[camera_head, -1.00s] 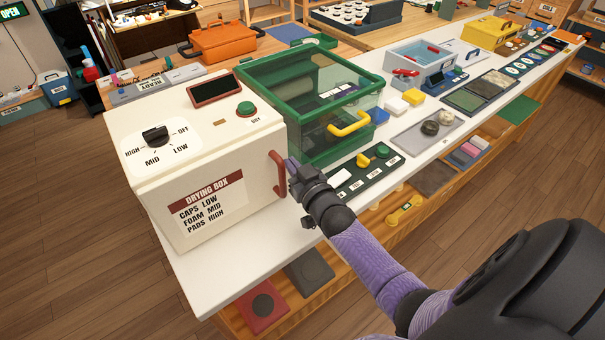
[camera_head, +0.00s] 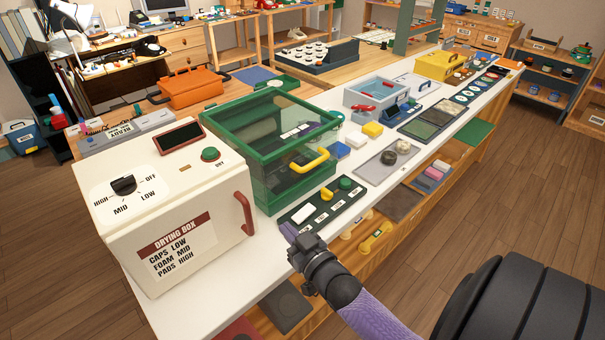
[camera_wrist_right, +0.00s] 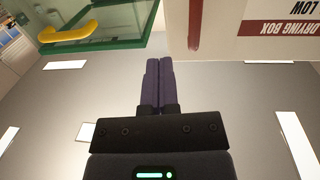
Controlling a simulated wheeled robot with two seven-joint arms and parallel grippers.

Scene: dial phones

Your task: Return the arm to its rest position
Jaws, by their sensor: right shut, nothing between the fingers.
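My right gripper (camera_head: 290,235) is just off the front edge of the white bench, right of the drying box (camera_head: 182,220) and apart from its red handle (camera_head: 244,213). In the right wrist view its two purple fingers (camera_wrist_right: 159,84) are together with nothing between them. The drying box is closed, with a black knob (camera_head: 124,185) on its white dial and a green button (camera_head: 210,154) on top. My left gripper does not show.
A green-framed clear box (camera_head: 272,200) with a yellow handle (camera_head: 309,160) stands beside the drying box. A dark switch panel (camera_head: 324,202) lies close to my gripper. Trays (camera_head: 375,162) and small parts line the bench to the right. Open wooden floor lies in front.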

